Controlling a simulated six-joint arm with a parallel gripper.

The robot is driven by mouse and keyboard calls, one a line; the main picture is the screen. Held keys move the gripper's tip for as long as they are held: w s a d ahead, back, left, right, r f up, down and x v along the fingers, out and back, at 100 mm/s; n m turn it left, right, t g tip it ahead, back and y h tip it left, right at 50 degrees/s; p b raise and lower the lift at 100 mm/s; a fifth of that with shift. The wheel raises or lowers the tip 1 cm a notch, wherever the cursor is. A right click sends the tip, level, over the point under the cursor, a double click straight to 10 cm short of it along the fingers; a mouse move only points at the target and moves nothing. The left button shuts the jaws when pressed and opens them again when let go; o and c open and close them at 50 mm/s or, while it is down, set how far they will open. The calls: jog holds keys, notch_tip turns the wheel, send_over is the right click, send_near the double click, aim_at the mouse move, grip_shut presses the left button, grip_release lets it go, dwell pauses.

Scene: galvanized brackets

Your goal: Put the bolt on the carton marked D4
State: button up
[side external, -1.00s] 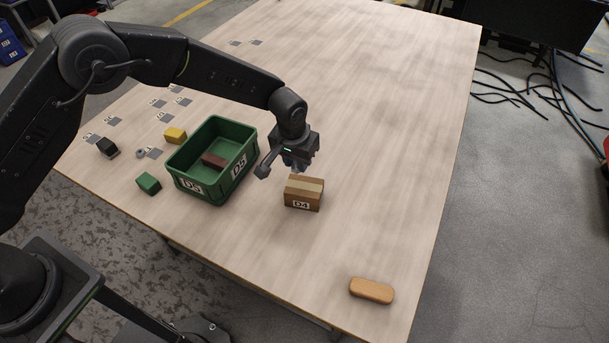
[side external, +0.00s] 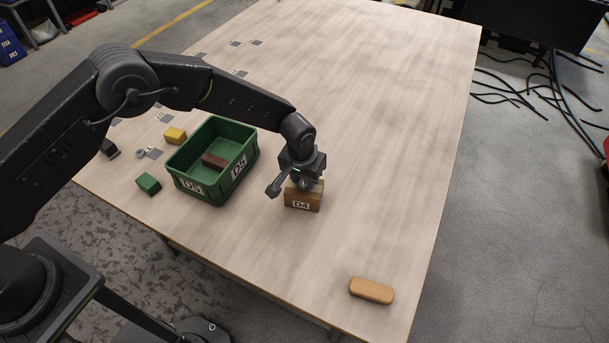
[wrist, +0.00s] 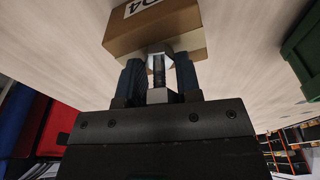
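The carton marked D4 (side external: 302,203) is a small brown box on the table, right of the green bin. In the wrist view the carton (wrist: 155,40) lies just past my fingertips, its label partly cut off at the top. My gripper (side external: 304,185) is directly over the carton and hides part of its top. In the wrist view, my gripper (wrist: 158,72) has its two dark blue fingers on either side of a grey metal bolt (wrist: 157,68) and appears shut on it. The bolt's end is close to the carton; I cannot tell whether they touch.
A green bin marked D5 (side external: 176,182) holds a dark red block (side external: 214,160). Left of it are a yellow block (side external: 175,136), a green block (side external: 148,183) and a small grey ring (side external: 141,154). A rounded wooden piece (side external: 371,290) lies at the front right. The table right of the carton is clear.

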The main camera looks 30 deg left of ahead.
jog(key=o, duration=0.4)
jog(key=shift+c, duration=0.2)
notch_tip(320, 180, up, 12)
jog(key=s, duration=0.2)
jog(key=shift+r, duration=0.1)
